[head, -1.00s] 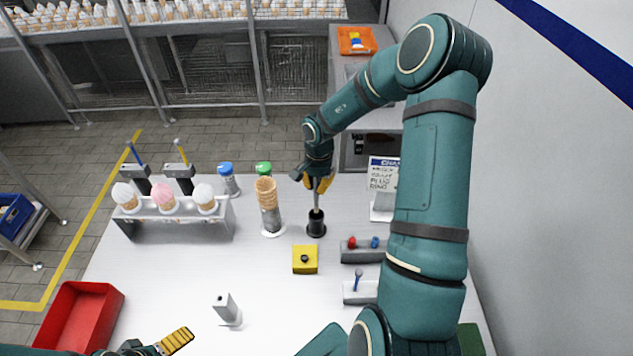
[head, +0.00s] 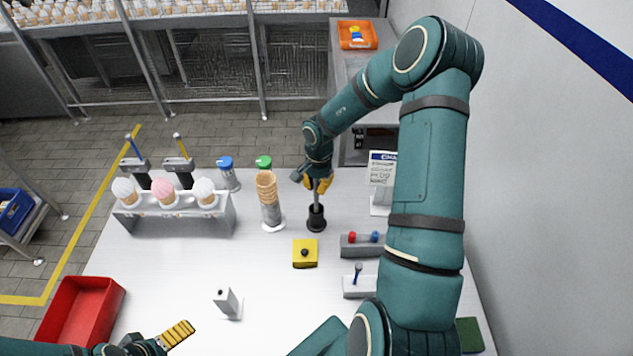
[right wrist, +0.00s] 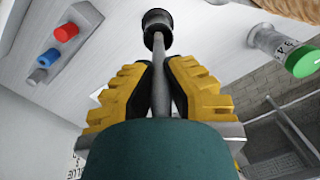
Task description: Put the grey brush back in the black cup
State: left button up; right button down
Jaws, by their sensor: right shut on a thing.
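The black cup (head: 316,219) stands upright on the white table, right of the cone stack. My right gripper (head: 318,184) is above it, shut on the grey brush (head: 316,199). The brush is close to upright, and its lower end is at the cup's mouth, seemingly inside it. In the right wrist view, the yellow fingers (right wrist: 158,88) clasp the brush handle (right wrist: 160,60), which runs to the black cup (right wrist: 157,20). How deep the brush sits is hidden. My left gripper (head: 176,335) is at the front left edge, away from the cup; its opening is unclear.
A cone stack (head: 269,200) stands just left of the cup. A yellow block (head: 305,254) lies in front, and a grey holder with red and blue pegs (head: 350,246) is to the right. A sign (head: 381,170) stands behind right. A red bin (head: 80,311) is far left.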

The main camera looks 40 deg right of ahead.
jog(key=shift+f, duration=1.2)
jog(key=c, duration=1.1)
grip_release()
jog(key=shift+o, duration=0.2)
jog(key=shift+r, duration=0.1)
jog(key=r, duration=1.1)
jog(key=shift+s+d+r, duration=0.1)
jog(key=shift+d+r, duration=0.2)
jog(key=shift+r, duration=0.1)
